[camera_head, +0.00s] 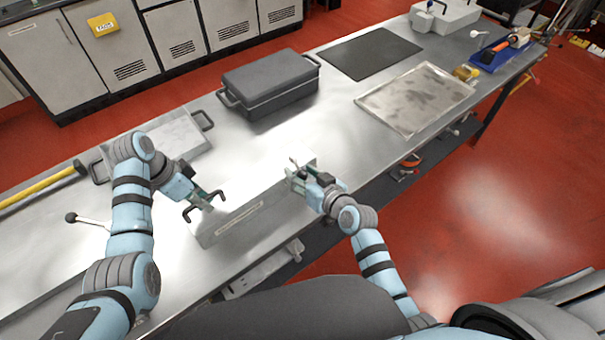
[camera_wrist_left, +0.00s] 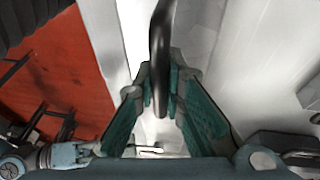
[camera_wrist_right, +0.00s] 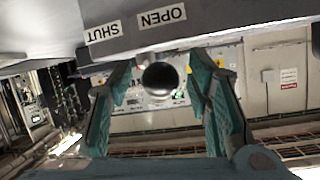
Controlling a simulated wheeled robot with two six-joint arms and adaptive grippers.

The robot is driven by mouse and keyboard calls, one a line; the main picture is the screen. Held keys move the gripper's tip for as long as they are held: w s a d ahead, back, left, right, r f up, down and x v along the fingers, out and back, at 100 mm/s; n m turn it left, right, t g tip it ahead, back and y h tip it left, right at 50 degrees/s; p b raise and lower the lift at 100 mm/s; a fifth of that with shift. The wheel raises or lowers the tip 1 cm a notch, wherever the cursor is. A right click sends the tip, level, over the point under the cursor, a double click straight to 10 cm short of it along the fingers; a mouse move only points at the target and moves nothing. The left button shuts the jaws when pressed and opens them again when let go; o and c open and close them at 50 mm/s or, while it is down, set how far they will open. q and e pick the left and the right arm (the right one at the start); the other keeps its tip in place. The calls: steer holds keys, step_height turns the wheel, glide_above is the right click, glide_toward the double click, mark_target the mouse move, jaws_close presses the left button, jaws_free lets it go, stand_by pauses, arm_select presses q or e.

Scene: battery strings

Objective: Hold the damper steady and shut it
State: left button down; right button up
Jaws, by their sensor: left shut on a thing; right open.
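The damper (camera_head: 247,218) is a long pale grey metal box on the steel bench, with a label on its near side. My left gripper (camera_head: 204,199) is shut on the black handle (camera_wrist_left: 160,55) at the box's left end. My right gripper (camera_head: 299,172) is open at the right end. In the right wrist view a dark round lever end (camera_wrist_right: 160,78) sits between its spread fingers, with gaps on both sides. An OPEN label (camera_wrist_right: 162,17) and a SHUT label (camera_wrist_right: 104,32) show above it. The lever's exact position against the labels is hard to tell.
A dark lidded case (camera_head: 268,85) and a shallow pale tray (camera_head: 172,137) stand behind the damper. A stained metal tray (camera_head: 417,97) and a black mat (camera_head: 370,54) lie farther right. A yellow-handled tool (camera_head: 40,187) lies at left. The bench's front edge is close to the damper.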

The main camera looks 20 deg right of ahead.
jaws_close()
steer(key=shift+d+f+n+g+y, duration=0.15)
steer(key=shift+d+n+g+y, duration=0.25)
steer(key=shift+d+n+y, duration=0.45)
steer(key=shift+w+d+n+g+y, duration=0.3)
steer(key=shift+d+n+g+y, duration=0.2)
steer(key=shift+n+g+y, duration=0.35)
steer(key=shift+w+d+n+g+y, duration=0.3)
steer(key=shift+d+n+g+y, duration=0.3)
steer(key=shift+n+y, duration=0.4)
steer(key=shift+w+d+n+g+y, duration=0.3)
steer(key=shift+d+n+g+y, duration=0.15)
steer(key=shift+n+g+y, duration=0.45)
jaws_free()
